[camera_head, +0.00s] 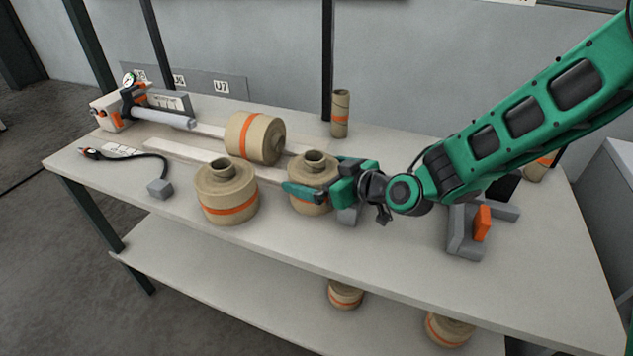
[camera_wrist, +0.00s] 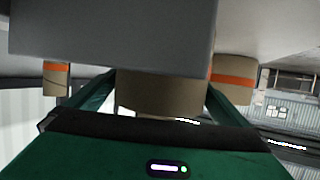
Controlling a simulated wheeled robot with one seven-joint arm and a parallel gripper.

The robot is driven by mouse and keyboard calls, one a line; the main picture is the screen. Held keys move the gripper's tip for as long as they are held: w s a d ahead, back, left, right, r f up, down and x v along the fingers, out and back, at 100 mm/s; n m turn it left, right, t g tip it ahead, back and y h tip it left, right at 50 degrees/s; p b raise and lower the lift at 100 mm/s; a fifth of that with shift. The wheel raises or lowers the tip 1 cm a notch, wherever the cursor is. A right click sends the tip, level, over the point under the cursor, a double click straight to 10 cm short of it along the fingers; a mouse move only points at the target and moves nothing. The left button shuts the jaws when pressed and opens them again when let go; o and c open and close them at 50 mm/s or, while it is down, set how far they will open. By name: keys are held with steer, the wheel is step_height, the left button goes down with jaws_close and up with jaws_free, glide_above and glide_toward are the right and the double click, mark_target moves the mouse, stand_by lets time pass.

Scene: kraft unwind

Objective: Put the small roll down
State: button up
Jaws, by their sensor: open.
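A small kraft roll (camera_head: 312,165) with an orange band and a core at its top stands upright, apparently on the table (camera_head: 400,270). My gripper (camera_head: 318,186) reaches in from the right with its jaws open and the roll between them. One green finger crosses the roll's near side and hides part of its band. In the wrist view the roll (camera_wrist: 160,95) shows between the two fingers (camera_wrist: 160,108); I cannot tell whether either finger touches it.
A similar roll (camera_head: 227,190) stands to the left, and another roll (camera_head: 255,138) lies on its side behind. A thin tube (camera_head: 340,113) stands at the back. A grey bracket with an orange part (camera_head: 482,222) is at right. The table front is clear.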

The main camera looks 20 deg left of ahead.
steer(key=c, duration=1.3)
steer(key=shift+r, duration=0.1)
steer(key=shift+c, duration=0.5)
